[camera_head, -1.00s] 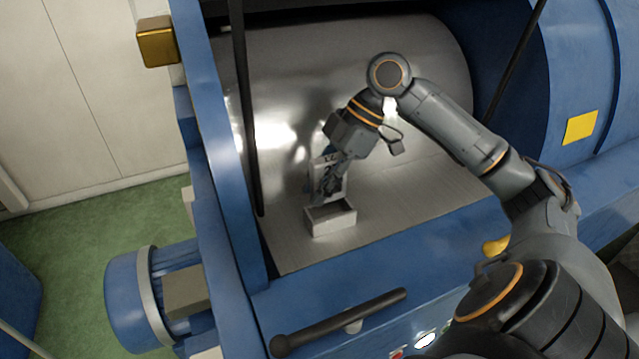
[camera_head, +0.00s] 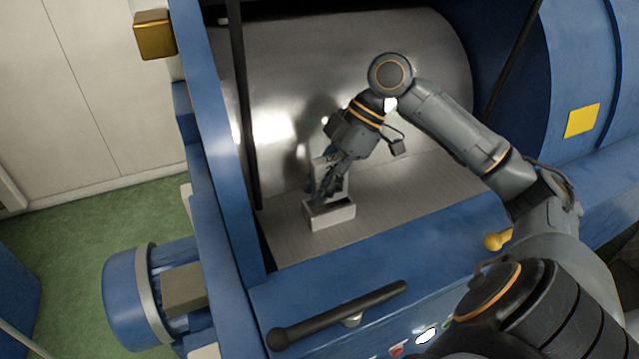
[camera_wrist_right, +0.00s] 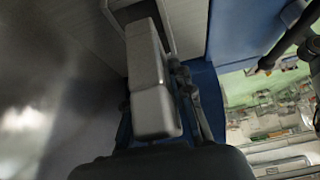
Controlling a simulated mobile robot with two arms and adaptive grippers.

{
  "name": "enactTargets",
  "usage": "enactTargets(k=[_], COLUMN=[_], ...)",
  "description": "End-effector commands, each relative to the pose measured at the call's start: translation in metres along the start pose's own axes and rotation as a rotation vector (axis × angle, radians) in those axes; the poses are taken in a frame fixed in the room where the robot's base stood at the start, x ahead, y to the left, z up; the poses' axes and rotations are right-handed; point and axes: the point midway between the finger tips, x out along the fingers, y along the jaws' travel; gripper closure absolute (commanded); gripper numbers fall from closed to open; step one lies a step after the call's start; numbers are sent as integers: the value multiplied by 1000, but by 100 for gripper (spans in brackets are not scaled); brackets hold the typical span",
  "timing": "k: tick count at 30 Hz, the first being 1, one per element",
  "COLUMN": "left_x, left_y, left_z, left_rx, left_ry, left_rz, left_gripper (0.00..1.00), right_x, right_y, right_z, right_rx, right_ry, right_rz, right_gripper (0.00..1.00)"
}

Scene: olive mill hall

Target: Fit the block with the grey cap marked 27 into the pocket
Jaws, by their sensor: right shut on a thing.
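My right gripper (camera_head: 326,188) is shut on a pale grey block (camera_head: 343,181) and holds it over the pocket. In the right wrist view the block (camera_wrist_right: 145,62) lies between the fingers, with its grey cap (camera_wrist_right: 155,108) toward the camera. No number can be read on the cap. The pocket (camera_head: 332,219) is an open, pale box on the metal shelf. The block's far end is at the pocket's opening; how far inside it is, I cannot tell, as the fingers and the block cover the opening. My left gripper is not in view.
A large shiny metal drum (camera_head: 410,100) rises close behind the pocket. The metal shelf (camera_head: 420,200) is clear to the right. A blue frame post (camera_head: 215,150) stands at the left, and a dark handle bar (camera_head: 340,317) lies across the front edge.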

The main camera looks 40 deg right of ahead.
Motion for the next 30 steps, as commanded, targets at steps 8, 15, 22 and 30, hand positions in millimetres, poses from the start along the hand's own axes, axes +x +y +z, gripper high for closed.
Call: enactTargets(k=[8, 15, 22, 30], left_x=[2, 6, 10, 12], left_y=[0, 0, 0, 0], left_z=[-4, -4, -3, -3], left_rx=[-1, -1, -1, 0], left_ry=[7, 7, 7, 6], left_rz=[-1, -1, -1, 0], left_gripper=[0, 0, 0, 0], right_x=[2, 7, 12, 15], right_y=[0, 0, 0, 0], right_z=[1, 4, 7, 9], right_rx=[-1, -1, -1, -1], right_ry=[1, 1, 1, 1], right_rz=[2, 2, 2, 2], right_gripper=[100, 100, 100, 66])
